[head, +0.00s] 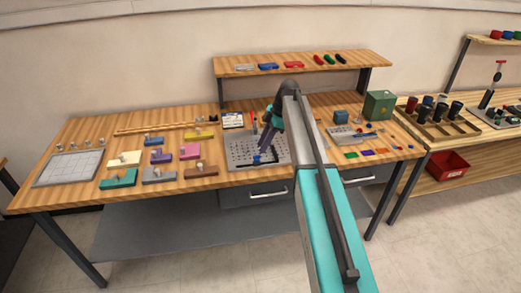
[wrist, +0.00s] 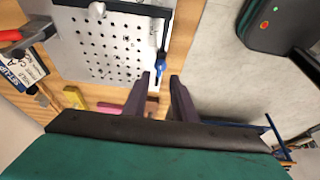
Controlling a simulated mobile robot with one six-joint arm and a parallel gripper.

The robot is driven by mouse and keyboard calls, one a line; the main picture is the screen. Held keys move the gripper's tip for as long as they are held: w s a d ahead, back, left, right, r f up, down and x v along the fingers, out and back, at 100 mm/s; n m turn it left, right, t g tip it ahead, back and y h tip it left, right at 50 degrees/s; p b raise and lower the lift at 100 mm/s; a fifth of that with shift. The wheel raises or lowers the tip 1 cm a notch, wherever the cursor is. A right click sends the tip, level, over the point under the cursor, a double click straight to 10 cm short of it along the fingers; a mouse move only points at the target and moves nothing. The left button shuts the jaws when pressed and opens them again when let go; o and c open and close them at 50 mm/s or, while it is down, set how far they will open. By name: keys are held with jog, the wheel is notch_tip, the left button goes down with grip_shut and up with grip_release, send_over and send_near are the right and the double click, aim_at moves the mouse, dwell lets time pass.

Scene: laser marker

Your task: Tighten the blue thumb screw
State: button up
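The blue thumb screw (wrist: 160,70) shows in the wrist view at the edge of a perforated metal plate (wrist: 92,52), beside a dark bar. My gripper (wrist: 162,82) is open, its two dark fingers apart. The screw appears just beyond the fingertips, roughly in line with the gap; contact cannot be told. In the head view the perforated plate (head: 238,147) lies on the bench, and a small blue part (head: 257,158) shows near its front edge. My gripper (head: 265,137) is low over the plate there, partly hidden by my arm.
Coloured blocks with knobs (head: 160,157) cover the bench to the left, near a gridded white board (head: 72,168). A green box (head: 379,105) and coloured tiles are to the right. A shelf (head: 230,69) with small tools stands behind. A red-handled tool (wrist: 20,38) lies beside the plate.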

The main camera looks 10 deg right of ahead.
aim_at(258, 156)
jog(key=shift+p+x, duration=0.65)
jog(key=shift+x, duration=1.5)
jog(key=shift+c, duration=0.3)
grip_shut()
